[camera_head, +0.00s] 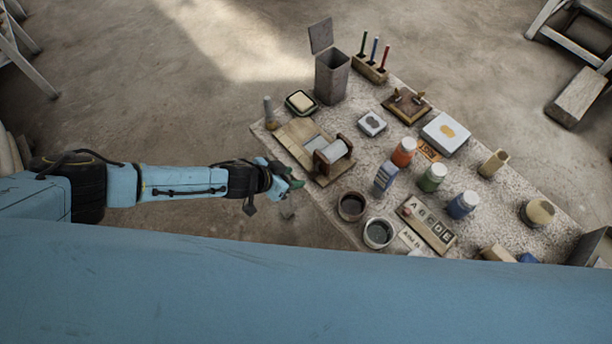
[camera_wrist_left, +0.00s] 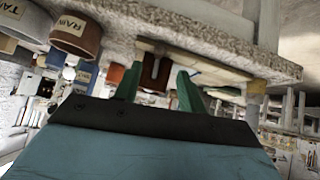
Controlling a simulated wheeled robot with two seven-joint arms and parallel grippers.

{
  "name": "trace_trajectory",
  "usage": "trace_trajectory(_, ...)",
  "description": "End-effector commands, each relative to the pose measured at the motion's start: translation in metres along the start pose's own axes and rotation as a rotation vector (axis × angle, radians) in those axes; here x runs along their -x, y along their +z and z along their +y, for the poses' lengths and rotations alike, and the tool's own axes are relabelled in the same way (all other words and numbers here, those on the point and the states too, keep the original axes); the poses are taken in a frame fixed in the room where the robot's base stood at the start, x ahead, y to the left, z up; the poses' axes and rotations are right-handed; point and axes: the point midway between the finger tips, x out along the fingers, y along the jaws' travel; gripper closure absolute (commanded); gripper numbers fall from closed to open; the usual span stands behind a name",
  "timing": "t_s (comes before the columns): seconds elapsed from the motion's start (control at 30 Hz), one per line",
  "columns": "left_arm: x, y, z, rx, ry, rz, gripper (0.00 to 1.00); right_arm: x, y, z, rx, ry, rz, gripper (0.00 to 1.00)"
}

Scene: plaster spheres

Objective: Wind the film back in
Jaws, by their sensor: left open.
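A wooden winder stand (camera_head: 344,146) holds a pale roll (camera_head: 333,152) at the right end of a flat wooden board (camera_head: 291,143). A short grey strip of film (camera_head: 316,142) lies on the board beside the roll. My left gripper (camera_head: 294,184) is just off the table's near left edge, left of and below the stand, apart from it. In the left wrist view my gripper (camera_wrist_left: 158,86) has its two green fingers spread, with nothing seen held. A brown wooden part (camera_wrist_left: 151,70), probably the stand, shows beyond the fingertips. My right gripper is not in view.
The speckled table (camera_head: 400,140) is crowded. A tall open grey bin (camera_head: 332,77) stands behind the board.

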Motion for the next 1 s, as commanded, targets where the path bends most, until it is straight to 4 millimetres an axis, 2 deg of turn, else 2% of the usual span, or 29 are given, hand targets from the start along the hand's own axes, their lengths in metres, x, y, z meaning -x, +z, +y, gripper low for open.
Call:
trace_trajectory(0.03,-0.011,0.001,0.0,-0.002,-0.001,-0.001,0.59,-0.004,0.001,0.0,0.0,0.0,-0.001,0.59)
trace_trajectory(0.2,-0.037,0.001,0.001,-0.002,0.0,0.0,0.59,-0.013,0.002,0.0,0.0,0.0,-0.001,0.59)
trace_trajectory(0.43,-0.062,0.001,0.0,-0.002,-0.001,0.0,0.59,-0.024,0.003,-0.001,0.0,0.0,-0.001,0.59)
trace_trajectory(0.6,-0.07,0.0,0.0,-0.002,0.0,0.0,0.59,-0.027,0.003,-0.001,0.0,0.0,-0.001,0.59)
trace_trajectory(0.9,-0.071,0.0,0.0,-0.001,0.0,0.0,0.59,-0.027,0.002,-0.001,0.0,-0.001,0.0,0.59)
trace_trajectory(0.93,-0.071,0.0,0.0,-0.001,0.0,0.0,0.61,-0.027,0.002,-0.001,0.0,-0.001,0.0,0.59)
trace_trajectory(1.0,-0.071,0.0,0.0,-0.001,0.0,0.0,0.7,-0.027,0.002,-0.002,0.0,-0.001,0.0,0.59)
